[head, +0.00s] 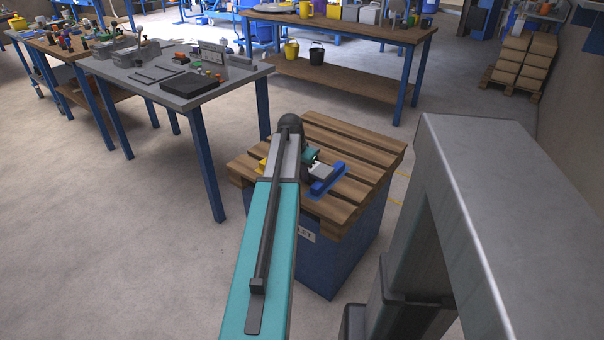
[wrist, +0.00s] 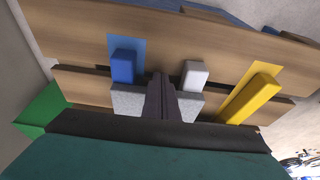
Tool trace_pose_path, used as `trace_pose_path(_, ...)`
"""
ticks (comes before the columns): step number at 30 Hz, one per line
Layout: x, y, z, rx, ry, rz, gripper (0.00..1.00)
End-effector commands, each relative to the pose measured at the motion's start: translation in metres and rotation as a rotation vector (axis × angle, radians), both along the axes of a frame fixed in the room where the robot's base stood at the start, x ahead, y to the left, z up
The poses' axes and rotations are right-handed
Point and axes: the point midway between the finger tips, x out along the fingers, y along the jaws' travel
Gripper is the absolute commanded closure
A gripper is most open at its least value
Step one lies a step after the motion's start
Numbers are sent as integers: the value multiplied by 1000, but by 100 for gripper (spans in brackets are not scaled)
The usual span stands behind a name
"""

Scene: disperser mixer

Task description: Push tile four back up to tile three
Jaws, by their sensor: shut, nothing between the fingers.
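My gripper (wrist: 160,97) is shut and empty, its dark fingers pointing down over a slatted wooden pallet top (head: 345,135). In the wrist view a grey slab (wrist: 128,101) shows left of the fingers and grey (wrist: 190,106) shows right of them; the fingers hide whether these are one piece. A blue block (wrist: 123,66) stands left, a white block (wrist: 194,76) right, and a yellow bar (wrist: 250,99) lies farther right. In the head view the blue piece (head: 328,178) shows beside my wrist. I see no tile numbers, so I cannot tell which is tile three or four.
The pallet top rests on a blue box (head: 338,255). A green piece (wrist: 42,108) shows at the left in the wrist view. A grey workbench (head: 235,75) with parts stands back left, and a wooden bench (head: 340,28) behind. Open floor lies left of the pallet.

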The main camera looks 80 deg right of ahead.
Motion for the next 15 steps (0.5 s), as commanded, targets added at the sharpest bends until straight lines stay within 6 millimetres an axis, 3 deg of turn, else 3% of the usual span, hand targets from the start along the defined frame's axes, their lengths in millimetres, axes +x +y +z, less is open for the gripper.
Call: trace_pose_path(15, 1, 4, 0, -1, 0, 1, 100)
